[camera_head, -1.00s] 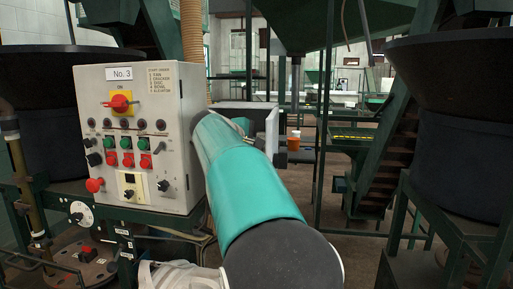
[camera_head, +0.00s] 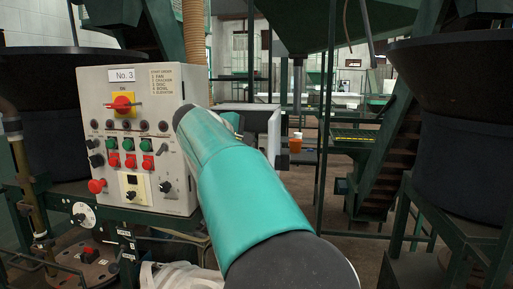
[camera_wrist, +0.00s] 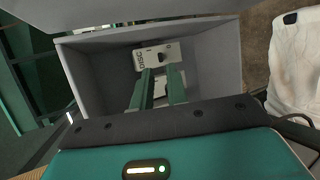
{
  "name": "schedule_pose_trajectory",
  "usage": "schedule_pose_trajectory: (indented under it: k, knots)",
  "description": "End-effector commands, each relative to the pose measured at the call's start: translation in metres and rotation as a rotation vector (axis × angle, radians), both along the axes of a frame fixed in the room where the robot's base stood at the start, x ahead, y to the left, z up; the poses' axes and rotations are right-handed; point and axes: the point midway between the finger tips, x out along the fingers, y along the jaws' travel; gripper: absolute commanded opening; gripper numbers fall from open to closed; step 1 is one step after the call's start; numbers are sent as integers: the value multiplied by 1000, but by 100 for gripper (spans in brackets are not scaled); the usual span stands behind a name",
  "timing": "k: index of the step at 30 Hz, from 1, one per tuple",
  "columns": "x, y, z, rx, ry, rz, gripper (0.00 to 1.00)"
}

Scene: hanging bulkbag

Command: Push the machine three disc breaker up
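The breaker labelled DISC (camera_wrist: 152,55) is a pale plate with a small dark toggle, on the back wall inside an open grey box (camera_wrist: 88,75) in the wrist view. My gripper (camera_wrist: 160,72) reaches into this box. Its two green fingers are apart with a gap between them, and nothing shows held. The fingertips are just below the toggle in the picture; I cannot tell if they touch the plate. In the head view the grey box (camera_head: 262,122) shows behind my teal arm, which hides most of the gripper. The control panel labelled No. 3 (camera_head: 150,95) stands left.
The panel carries a red switch on yellow (camera_head: 123,104) and several buttons. Dark hoppers (camera_head: 460,100) stand at right and left. A white bag (camera_wrist: 296,65) lies right of the box in the wrist view. An orange cup (camera_head: 295,143) stands behind the box.

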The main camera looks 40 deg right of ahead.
Motion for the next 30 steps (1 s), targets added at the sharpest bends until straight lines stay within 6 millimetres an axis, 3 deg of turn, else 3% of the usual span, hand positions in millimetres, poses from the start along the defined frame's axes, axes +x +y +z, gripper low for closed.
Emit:
schedule_pose_trajectory:
  k: [6,12,30]
  knots:
    - [-9,44,20,-2,0,4,15]
    - [-15,69,31,-1,1,3,15]
    - [-17,74,33,0,1,0,15]
